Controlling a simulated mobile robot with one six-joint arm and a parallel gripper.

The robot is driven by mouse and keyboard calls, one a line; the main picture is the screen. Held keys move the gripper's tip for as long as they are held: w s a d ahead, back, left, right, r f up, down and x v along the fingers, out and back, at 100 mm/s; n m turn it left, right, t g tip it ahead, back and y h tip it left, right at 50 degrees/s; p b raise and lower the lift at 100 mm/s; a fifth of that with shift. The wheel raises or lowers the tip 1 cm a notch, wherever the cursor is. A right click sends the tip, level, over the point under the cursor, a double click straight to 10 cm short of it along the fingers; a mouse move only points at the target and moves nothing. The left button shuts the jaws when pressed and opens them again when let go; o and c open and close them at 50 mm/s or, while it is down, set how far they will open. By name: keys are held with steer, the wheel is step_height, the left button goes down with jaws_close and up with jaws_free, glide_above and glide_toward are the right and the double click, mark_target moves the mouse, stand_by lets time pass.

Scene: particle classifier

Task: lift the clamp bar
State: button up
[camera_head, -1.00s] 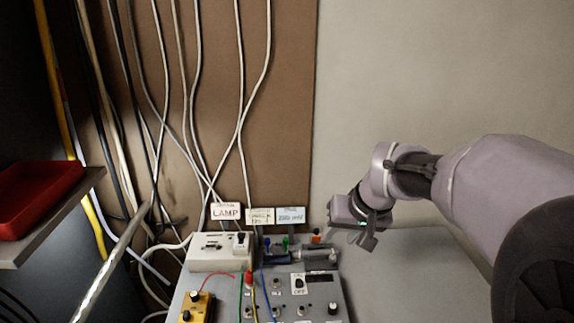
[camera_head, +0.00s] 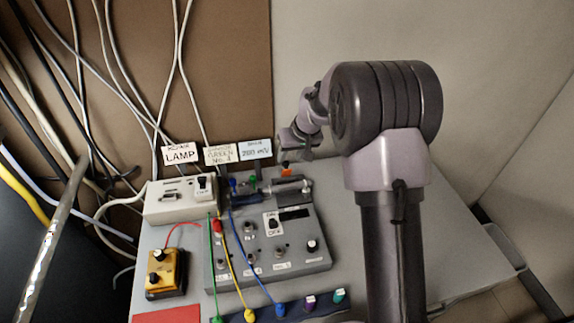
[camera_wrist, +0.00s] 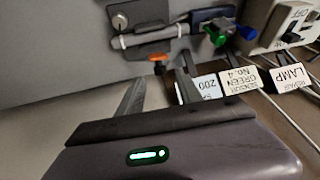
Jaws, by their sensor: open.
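A silver bar (camera_head: 290,187), which looks like the clamp bar, lies across the back of the grey instrument box (camera_head: 263,262). It also shows in the wrist view (camera_wrist: 143,38), lying nearly level near the top. An orange piece (camera_wrist: 157,58) is beside it on the side nearer my gripper. My gripper (camera_wrist: 160,80) is open and empty, its two dark fingers pointing toward the bar and apart from it. The orange piece lies ahead, between the two fingers in the picture. In the head view my gripper (camera_head: 300,150) is just behind the bar, partly hidden by my arm.
Cards reading LAMP (camera_head: 181,153), SENSOR GREEN (camera_head: 220,155) and 200 (camera_head: 255,149) stand close to the bar. Green and blue knobs (camera_wrist: 222,32) are beside it. A white box (camera_head: 180,203) and a yellow box (camera_head: 166,272) stand left. The table (camera_head: 345,210) is clear to the right.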

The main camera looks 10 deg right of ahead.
mark_target(286, 163)
steer(key=b+x, duration=0.1)
steer(key=x, duration=0.3)
steer(key=shift+w+f, duration=0.15)
steer(key=shift+f, duration=0.1)
jaws_close()
stand_by(1.2)
